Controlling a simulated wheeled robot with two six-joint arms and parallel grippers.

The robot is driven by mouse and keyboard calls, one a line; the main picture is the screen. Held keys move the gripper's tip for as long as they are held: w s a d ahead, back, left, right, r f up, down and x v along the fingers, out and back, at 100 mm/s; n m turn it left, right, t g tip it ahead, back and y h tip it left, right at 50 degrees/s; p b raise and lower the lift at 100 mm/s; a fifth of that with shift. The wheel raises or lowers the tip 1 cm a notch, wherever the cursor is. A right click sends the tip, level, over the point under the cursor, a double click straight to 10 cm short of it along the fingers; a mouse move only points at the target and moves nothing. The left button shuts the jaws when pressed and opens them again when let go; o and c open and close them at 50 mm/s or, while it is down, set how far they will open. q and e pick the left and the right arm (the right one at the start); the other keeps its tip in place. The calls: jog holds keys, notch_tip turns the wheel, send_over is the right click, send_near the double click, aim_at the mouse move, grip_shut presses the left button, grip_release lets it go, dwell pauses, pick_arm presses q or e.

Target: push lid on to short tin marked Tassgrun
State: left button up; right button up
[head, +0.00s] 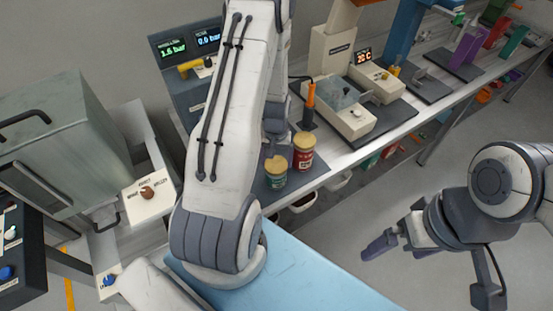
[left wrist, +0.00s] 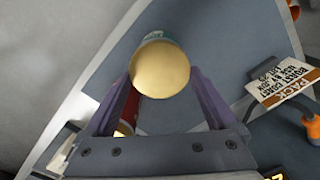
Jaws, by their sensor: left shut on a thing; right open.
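A short green tin (head: 276,178) stands on the dark bench mat, with a gold round lid (head: 275,161) at its top. Its label is too small to read. In the left wrist view the lid (left wrist: 160,68) is seen face-on between the purple fingers, with a bit of green tin (left wrist: 158,37) behind it. My left gripper (left wrist: 160,80) is shut on the lid; whether the lid is seated or only resting cannot be told. A red tin (head: 303,150) stands close by to the right. My right gripper (head: 396,254) is open and empty, over the floor at lower right.
An orange-handled tool (head: 311,100) stands upright behind the tins. A beige heating unit (head: 345,108) is to the right. The pressure display panel (head: 188,45) is behind my left arm. A label card (left wrist: 287,80) lies right in the left wrist view. A blue surface (head: 310,275) is in front.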

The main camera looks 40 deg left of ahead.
pick_arm(q)
jog(key=shift+f, duration=0.35)
dwell(0.6)
dwell(0.3)
jog(key=o, duration=1.1)
jog(key=shift+r, duration=0.1)
jog(key=shift+r+p, duration=3)
jog(key=shift+r, duration=0.95)
jog(key=shift+f, duration=0.1)
notch_tip(320, 180, down, 7)
jog(key=b, duration=0.5)
jog(key=shift+b, duration=0.3)
